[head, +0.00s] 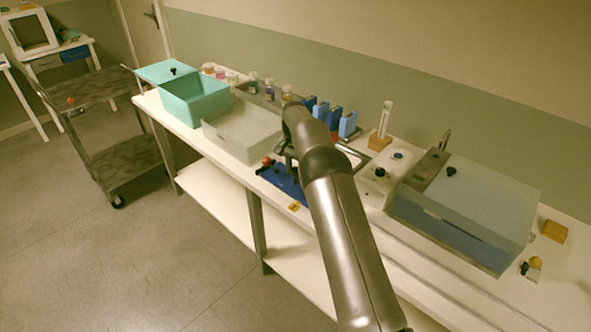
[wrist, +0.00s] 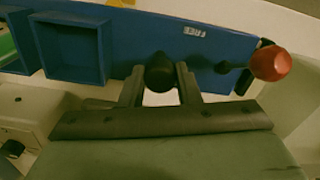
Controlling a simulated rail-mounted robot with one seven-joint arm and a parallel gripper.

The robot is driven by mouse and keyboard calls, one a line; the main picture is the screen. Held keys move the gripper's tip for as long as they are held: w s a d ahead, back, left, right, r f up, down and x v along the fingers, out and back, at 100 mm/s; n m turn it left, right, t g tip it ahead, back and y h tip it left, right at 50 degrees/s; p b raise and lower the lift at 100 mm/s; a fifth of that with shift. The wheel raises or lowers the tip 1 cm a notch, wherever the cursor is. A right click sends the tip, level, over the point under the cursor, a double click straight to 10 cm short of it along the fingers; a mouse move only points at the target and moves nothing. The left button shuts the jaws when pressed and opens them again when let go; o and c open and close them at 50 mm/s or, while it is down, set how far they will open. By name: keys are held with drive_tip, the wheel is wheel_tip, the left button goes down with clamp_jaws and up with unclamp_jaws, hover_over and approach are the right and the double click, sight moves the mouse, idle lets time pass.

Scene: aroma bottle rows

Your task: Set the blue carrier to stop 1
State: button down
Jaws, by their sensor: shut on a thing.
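The blue carrier (wrist: 215,55) fills the upper part of the wrist view, with a square recessed box (wrist: 72,50) at its left. In the head view the blue carrier (head: 283,183) lies on the bench, partly hidden by my arm. My gripper (wrist: 160,88) is shut on a black knob (wrist: 160,70) that stands at the carrier's near side. My gripper (head: 287,163) also shows in the head view over the carrier. A red ball knob (wrist: 270,63) on a short dark stem is at the carrier's right end. Stop 1 cannot be made out.
A grey tray (head: 243,135) and a teal bin (head: 195,102) stand left of the carrier. Blue boxes (head: 334,117) and small bottles (head: 253,83) line the back. A large lidded box (head: 470,205) stands to the right. A yellow tag (head: 293,206) is at the bench's front edge.

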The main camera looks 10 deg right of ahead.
drive_tip(key=shift+w+a+r, duration=0.1)
drive_tip(key=shift+w+a, duration=0.2)
drive_tip(key=shift+w, duration=0.05)
drive_tip(key=c, duration=1.1)
unclamp_jaws()
drive_tip(key=shift+w+a, duration=0.1)
drive_tip(key=shift+o, duration=0.2)
wheel_tip(320, 180, up, 17)
drive_tip(key=p, duration=0.4)
drive_tip(key=shift+r, duration=0.2)
